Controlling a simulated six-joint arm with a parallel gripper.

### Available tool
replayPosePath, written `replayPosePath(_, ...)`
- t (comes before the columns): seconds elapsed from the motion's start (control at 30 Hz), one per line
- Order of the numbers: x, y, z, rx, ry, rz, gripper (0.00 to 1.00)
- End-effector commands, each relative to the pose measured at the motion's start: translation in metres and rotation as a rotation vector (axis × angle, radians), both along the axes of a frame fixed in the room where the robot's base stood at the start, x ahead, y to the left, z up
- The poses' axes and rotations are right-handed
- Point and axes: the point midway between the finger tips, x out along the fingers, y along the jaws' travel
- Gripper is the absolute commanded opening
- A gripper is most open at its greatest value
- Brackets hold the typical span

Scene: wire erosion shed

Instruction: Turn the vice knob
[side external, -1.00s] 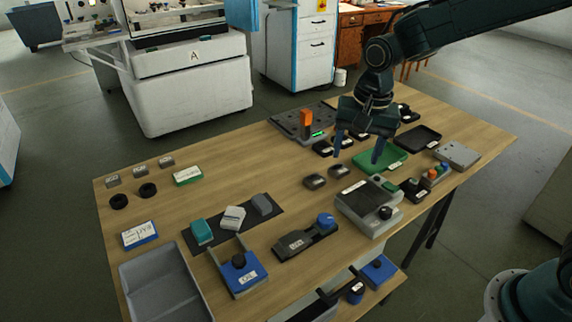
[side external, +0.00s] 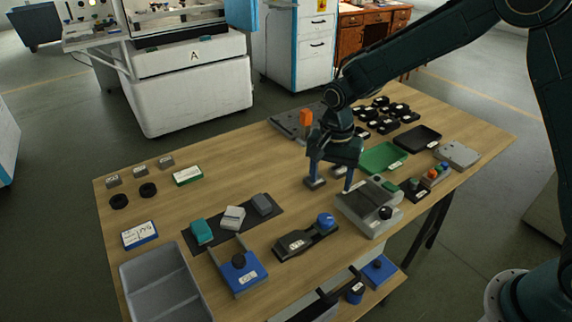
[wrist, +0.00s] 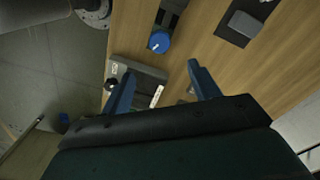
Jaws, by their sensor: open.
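A black vice-like fixture (side external: 295,243) with a small white label lies near the front middle of the table. A blue round knob (side external: 326,222) sits at its right end; I take this as the vice knob. In the wrist view the blue knob (wrist: 159,41) shows just beyond the fingertips, with a white mark on it. My gripper (side external: 331,185) is open and empty, pointing down above the table, behind the knob and apart from it. In the wrist view my gripper (wrist: 160,73) has its two blue fingers spread wide.
A grey box with a black knob (side external: 385,213) stands right of the fixture. A dark mat (side external: 222,237) bears several small blocks. A green tray (side external: 382,157) and several black parts lie behind.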

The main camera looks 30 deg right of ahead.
Motion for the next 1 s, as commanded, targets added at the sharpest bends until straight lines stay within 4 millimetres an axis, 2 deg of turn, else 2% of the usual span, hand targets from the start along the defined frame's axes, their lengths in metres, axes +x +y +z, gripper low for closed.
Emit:
replayPosePath(0.7, -0.001, 0.000, -0.101, -0.001, 0.004, 0.001, 0.61)
replayPosePath(1.0, 0.000, 0.000, -0.124, -0.001, 0.001, 0.001, 0.61)
